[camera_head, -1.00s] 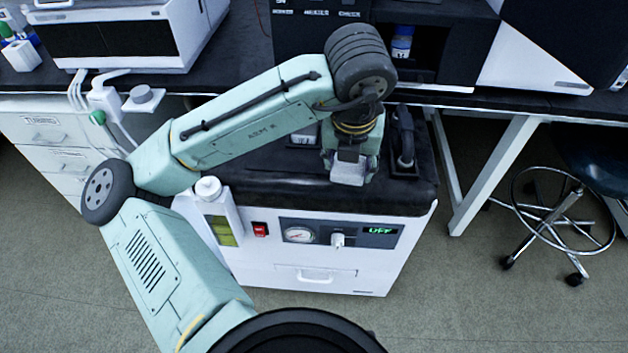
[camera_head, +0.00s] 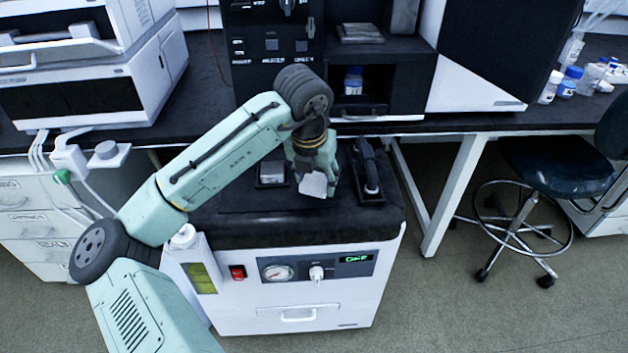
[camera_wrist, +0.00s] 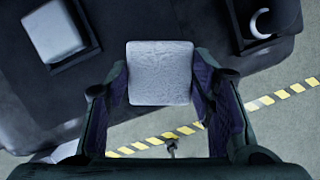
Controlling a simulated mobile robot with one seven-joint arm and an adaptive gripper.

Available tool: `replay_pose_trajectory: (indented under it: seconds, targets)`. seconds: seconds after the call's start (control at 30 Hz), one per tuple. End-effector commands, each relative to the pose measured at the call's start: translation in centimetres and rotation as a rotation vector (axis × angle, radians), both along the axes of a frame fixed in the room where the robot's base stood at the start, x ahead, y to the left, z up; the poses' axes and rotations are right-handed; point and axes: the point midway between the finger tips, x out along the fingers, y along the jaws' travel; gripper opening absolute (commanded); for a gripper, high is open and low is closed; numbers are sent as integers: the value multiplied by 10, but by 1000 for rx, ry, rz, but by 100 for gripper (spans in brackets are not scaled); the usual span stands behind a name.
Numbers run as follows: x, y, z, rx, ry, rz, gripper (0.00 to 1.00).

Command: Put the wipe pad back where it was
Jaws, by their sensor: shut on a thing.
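The wipe pad, a pale grey-white square pad (camera_head: 313,185), is held in my gripper (camera_head: 314,172) above the black top of the white cart (camera_head: 240,242). In the wrist view the wipe pad (camera_wrist: 160,73) lies flat between both fingers of my gripper (camera_wrist: 160,90), with dark cart top and floor behind it. A dark holder with a pale block (camera_head: 271,173) is on the cart top to the left of the pad; it also shows in the wrist view (camera_wrist: 54,30). Whether the pad touches the cart top is unclear.
A dark handled item on a base (camera_head: 369,172) stands to the right of my gripper on the cart top. Behind is a bench with black instruments (camera_head: 385,75). A stool (camera_head: 555,168) stands at right.

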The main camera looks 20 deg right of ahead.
Motion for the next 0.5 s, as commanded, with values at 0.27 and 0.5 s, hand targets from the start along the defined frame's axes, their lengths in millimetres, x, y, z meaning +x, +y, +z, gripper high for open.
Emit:
replay_pose_trajectory:
  seconds: [0.27,0.5]
  targets:
    - [19,-3,-7,1,2,1,23]
    - [18,-3,-36,1,2,1,23]
